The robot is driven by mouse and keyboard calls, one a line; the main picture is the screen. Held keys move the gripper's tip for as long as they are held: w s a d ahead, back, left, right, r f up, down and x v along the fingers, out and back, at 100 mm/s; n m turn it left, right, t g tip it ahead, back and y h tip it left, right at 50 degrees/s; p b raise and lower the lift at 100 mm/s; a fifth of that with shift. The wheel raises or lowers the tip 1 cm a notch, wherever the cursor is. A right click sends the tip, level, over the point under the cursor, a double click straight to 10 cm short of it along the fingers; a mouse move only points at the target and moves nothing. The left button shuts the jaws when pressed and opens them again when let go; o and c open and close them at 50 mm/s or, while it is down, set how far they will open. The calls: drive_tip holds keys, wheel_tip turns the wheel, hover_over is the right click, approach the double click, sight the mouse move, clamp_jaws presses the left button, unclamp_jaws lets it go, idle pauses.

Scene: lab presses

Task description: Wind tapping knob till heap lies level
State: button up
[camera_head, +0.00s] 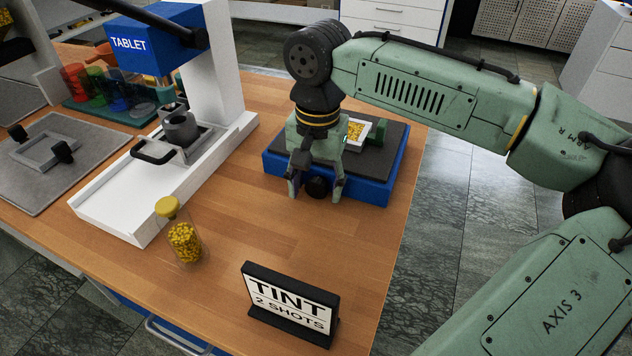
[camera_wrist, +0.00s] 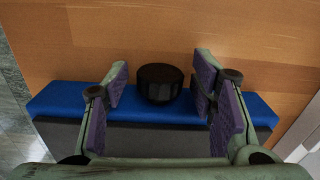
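The tapping knob is a black ribbed knob (camera_head: 317,187) on the front of a blue base with a dark grey top (camera_head: 377,192). In the wrist view the knob (camera_wrist: 160,82) sits between my two purple-padded fingers, with a gap on each side. My gripper (camera_head: 316,192) is open around the knob, pointing down and not touching it. On the base, a tray with yellow grains (camera_head: 355,131) shows partly behind my gripper, with a green block (camera_head: 377,132) at its right. Much of the tray is hidden, so I cannot tell how level the heap is.
A tablet press (camera_head: 140,45) with a white base stands left. A yellow-capped jar of yellow grains (camera_head: 184,240) and a "TINT 2 SHOTS" sign (camera_head: 290,303) stand in front. Bare wood lies between jar and knob.

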drive_tip(key=c, duration=1)
drive_tip(key=shift+s+d+t+y, duration=0.1)
drive_tip(key=shift+t+y, duration=0.5)
drive_tip(key=shift+y, duration=0.8)
drive_tip(key=o, duration=1.1)
